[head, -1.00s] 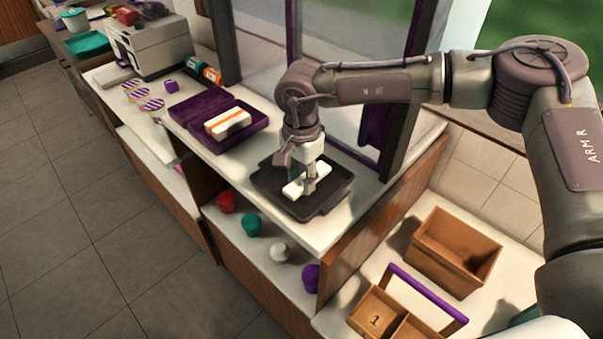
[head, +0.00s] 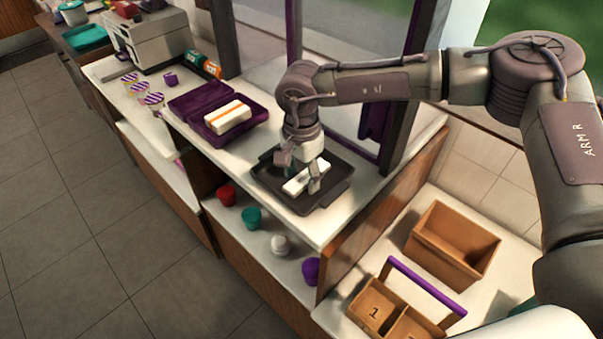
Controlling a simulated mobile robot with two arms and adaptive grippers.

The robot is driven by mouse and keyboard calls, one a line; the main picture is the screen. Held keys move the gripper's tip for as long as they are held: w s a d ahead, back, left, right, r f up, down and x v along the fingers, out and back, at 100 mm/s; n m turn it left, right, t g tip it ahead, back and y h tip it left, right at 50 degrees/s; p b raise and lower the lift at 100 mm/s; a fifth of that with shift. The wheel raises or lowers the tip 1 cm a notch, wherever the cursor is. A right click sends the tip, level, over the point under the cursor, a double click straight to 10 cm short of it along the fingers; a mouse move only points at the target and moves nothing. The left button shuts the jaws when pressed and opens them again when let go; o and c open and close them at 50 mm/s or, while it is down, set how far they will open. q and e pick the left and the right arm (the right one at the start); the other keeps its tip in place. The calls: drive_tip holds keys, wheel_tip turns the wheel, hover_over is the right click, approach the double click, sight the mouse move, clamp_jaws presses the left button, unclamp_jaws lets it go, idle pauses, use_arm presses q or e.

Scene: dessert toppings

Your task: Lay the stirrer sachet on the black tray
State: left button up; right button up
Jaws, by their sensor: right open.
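The black tray (head: 322,200) stands on the white counter below the window. A white sachet (head: 296,187) lies in the tray, and I take it for the stirrer sachet. My right gripper (head: 301,181) is open just over the sachet, its fingers apart and pointing down. Part of the sachet is hidden behind the fingers. I cannot tell whether a finger touches it. My left gripper is not in view.
A purple open case (head: 190,104) with a white and orange block (head: 228,117) stands left of the tray. Several coloured cups, one red (head: 226,195), sit on the lower shelf. A wooden box (head: 452,243) and a caddy with a purple handle (head: 425,286) stand at the right.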

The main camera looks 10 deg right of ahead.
sight(301, 180)
drive_tip(key=shift+r, duration=0.4)
wheel_tip(301, 180, up, 12)
drive_tip(key=b, duration=0.3)
drive_tip(key=shift+f, duration=0.25)
